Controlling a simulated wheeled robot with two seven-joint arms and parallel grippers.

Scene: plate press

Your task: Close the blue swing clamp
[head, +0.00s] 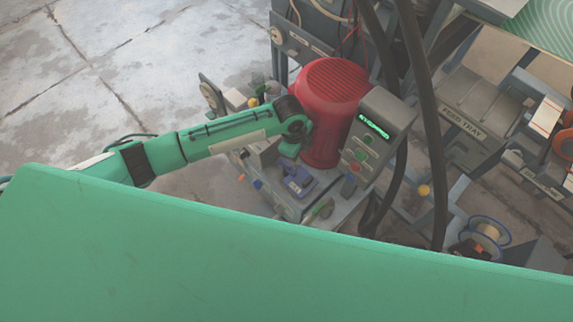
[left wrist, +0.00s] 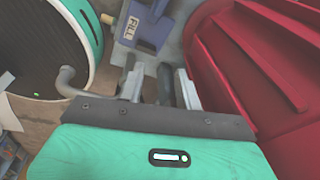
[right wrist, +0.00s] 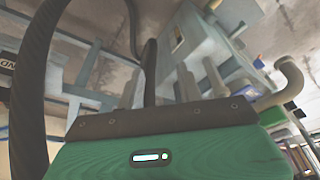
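The blue swing clamp (head: 298,182) appears as a blue labelled part on the grey base plate, below the red cylinder. In the left wrist view, a blue part with a "FILL" label (left wrist: 131,28) lies at the top, beyond the fingertips. I cannot tell how far the clamp is swung. My left gripper (left wrist: 158,82) is open and empty, apart from the blue part; in the head view my arm's end is beside the red cylinder and its fingers are mostly hidden. My right gripper (right wrist: 158,88) has its fingers apart; it cannot be made out in the head view.
The red ribbed cylinder (head: 328,112) stands close to the left hand. A grey control box (head: 378,135) with a green display is right of it. Dark hoses (head: 428,130) hang further right, near the feed tray (head: 465,122). A black hose (right wrist: 150,70) shows at the right fingers.

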